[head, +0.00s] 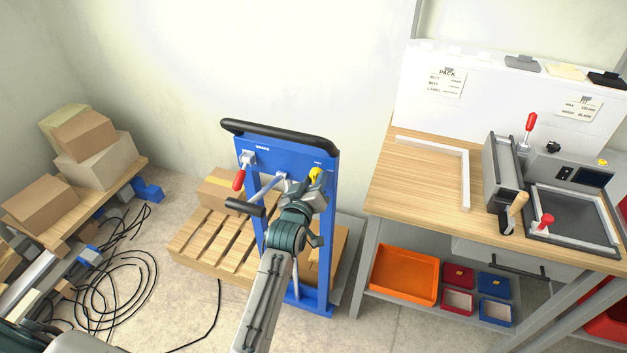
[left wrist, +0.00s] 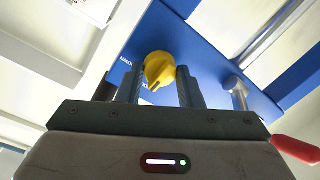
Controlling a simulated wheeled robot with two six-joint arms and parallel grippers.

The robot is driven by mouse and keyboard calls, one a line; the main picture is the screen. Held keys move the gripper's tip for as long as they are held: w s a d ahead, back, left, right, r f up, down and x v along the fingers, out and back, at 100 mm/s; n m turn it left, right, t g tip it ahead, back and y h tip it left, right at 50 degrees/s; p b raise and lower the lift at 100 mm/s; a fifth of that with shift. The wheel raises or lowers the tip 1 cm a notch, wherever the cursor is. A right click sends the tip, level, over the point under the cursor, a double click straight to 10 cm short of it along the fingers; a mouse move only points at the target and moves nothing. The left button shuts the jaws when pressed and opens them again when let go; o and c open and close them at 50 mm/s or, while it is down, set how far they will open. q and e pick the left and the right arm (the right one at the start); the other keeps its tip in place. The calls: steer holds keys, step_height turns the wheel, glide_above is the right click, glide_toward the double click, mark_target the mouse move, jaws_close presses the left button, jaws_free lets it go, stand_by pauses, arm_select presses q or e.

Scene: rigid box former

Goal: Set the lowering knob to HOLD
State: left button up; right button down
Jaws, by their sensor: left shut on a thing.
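The yellow lowering knob (head: 316,174) sits at the upper right of the blue frame (head: 328,215) of a stacker. In the left wrist view the knob (left wrist: 160,70) is between the two fingers of my left gripper (left wrist: 159,85), which is shut on it. In the head view my left gripper (head: 309,186) reaches up to the knob and hides part of it. Some lettering shows on the blue panel (left wrist: 188,40) beside the knob, partly hidden, so I cannot read the knob's setting. My right gripper is not in view.
A red-handled lever (head: 239,180) is at the frame's upper left, and a black handlebar (head: 280,136) runs across its top. A wooden pallet (head: 200,238) stands behind. A workbench (head: 410,190) with a machine is at right. Black cables (head: 105,270) lie on the floor at left.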

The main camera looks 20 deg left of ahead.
arm_select(q)
steer(key=shift+n, duration=0.3)
stand_by(0.4)
steer(key=o, duration=1)
steer(key=s+b, duration=0.1)
steer(key=s, duration=0.2)
steer(key=s+b, duration=0.1)
steer(key=s, duration=0.6)
steer(key=shift+s+r+b, duration=0.35)
steer(key=shift+s+b, duration=0.05)
